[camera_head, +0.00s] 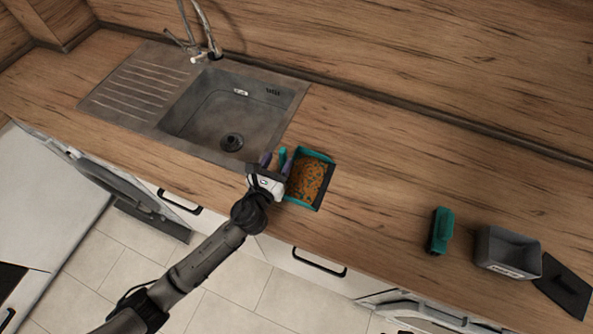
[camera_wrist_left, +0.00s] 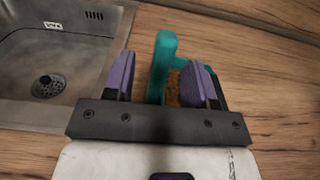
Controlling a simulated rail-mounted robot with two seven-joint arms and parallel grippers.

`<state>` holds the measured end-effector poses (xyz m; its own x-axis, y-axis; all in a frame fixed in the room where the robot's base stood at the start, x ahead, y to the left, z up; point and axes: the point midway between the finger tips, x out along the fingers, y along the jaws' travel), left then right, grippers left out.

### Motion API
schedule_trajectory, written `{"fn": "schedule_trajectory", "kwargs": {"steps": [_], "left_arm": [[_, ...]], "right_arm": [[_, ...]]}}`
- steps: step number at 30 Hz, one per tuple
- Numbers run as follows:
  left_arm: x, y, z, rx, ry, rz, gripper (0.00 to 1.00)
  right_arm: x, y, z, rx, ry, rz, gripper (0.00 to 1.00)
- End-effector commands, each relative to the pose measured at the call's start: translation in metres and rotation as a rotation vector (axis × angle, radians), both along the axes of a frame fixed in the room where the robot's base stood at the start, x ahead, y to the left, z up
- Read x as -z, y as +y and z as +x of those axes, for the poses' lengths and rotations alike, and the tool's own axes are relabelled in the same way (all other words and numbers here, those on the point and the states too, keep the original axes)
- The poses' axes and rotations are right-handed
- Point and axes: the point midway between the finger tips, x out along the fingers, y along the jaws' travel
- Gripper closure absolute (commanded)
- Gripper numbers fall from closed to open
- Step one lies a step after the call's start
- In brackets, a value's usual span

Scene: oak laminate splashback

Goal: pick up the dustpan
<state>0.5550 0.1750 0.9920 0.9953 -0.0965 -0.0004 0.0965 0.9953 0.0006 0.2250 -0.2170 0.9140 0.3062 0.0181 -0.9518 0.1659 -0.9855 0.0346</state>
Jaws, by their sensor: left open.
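The dustpan (camera_head: 312,179) lies on the wooden worktop just right of the sink. It has a teal rim, a dark outer edge and orange-brown crumbs inside. My left gripper (camera_head: 277,163) is open at its left side, with a teal upright part, seemingly the handle, between the purple fingers. In the left wrist view this teal part (camera_wrist_left: 163,60) rises between the open fingers (camera_wrist_left: 162,83), with gaps visible. The right finger hides part of the pan and crumbs. I cannot tell whether either finger touches the dustpan. My right gripper is not in view.
The grey sink (camera_head: 215,110) with its tap (camera_head: 212,40) is left of the dustpan. A teal object (camera_head: 440,230), a grey box (camera_head: 508,254) and a dark flat piece (camera_head: 566,287) are at the right. The worktop between them and the dustpan is clear.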

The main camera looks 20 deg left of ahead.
Motion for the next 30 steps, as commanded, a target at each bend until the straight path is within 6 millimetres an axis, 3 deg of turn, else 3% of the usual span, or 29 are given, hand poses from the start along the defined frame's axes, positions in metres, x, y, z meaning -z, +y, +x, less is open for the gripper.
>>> {"fn": "schedule_trajectory", "kwargs": {"steps": [10, 21, 30], "left_arm": [[0.002, -0.006, 0.041, -0.001, -0.001, -0.001, 0.49], [0.002, -0.007, 0.049, 0.0, 0.0, -0.001, 0.49], [0.002, -0.007, 0.048, 0.0, 0.0, -0.001, 0.77]], "right_arm": [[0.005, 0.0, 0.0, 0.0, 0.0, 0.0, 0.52], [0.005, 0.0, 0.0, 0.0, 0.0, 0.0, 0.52], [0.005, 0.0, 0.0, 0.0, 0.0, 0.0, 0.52]]}}
